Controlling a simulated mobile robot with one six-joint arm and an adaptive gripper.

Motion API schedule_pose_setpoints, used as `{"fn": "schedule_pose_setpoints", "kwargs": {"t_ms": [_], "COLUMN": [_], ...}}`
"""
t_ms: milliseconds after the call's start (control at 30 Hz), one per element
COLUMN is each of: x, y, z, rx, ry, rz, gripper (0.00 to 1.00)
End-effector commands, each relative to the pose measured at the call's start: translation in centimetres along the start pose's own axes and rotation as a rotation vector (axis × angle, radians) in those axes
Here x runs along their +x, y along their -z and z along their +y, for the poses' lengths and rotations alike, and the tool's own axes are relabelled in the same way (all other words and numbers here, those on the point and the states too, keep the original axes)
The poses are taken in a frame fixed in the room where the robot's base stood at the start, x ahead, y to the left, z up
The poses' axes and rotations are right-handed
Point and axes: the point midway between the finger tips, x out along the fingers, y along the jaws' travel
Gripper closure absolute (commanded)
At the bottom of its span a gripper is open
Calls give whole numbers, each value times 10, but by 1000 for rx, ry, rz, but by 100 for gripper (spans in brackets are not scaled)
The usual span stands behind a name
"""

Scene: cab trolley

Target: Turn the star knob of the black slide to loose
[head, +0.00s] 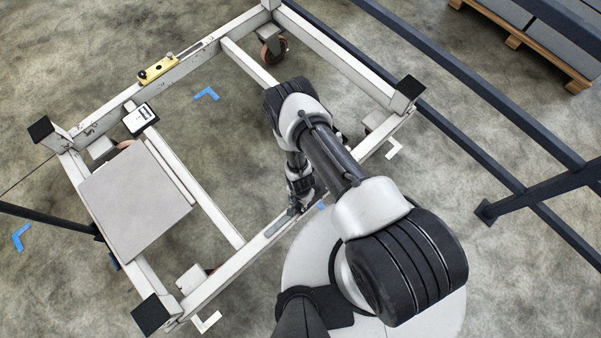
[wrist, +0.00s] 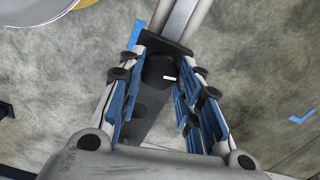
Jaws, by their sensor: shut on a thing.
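My gripper (head: 296,207) reaches down to the near rail of the white trolley frame (head: 255,243) in the head view. In the wrist view its two blue-padded fingers (wrist: 161,63) stand on either side of a dark star knob (wrist: 157,70) and are shut on it. A short white mark (wrist: 170,78) shows beside the knob. The black slide (wrist: 147,122) runs below the knob, between the fingers. In the head view the knob is hidden by my gripper and arm.
A grey square plate (head: 135,200) lies on the frame's left part. A yellow level (head: 158,70) and a small white gauge (head: 140,118) sit on the frame. Dark blue rails (head: 470,150) run along the right. Blue tape corners (head: 206,94) mark the concrete floor.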

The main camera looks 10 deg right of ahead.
Motion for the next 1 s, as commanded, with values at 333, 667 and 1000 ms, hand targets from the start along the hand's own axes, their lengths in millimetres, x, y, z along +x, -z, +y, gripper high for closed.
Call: {"fn": "schedule_pose_setpoints", "kwargs": {"t_ms": [333,667,1000], "x": [1,1,1], "y": [0,0,0], "z": [0,0,0], "rx": [-319,-633,-956], "ry": [1,1,0], "rz": [0,1,0], "gripper": [92,92,92]}}
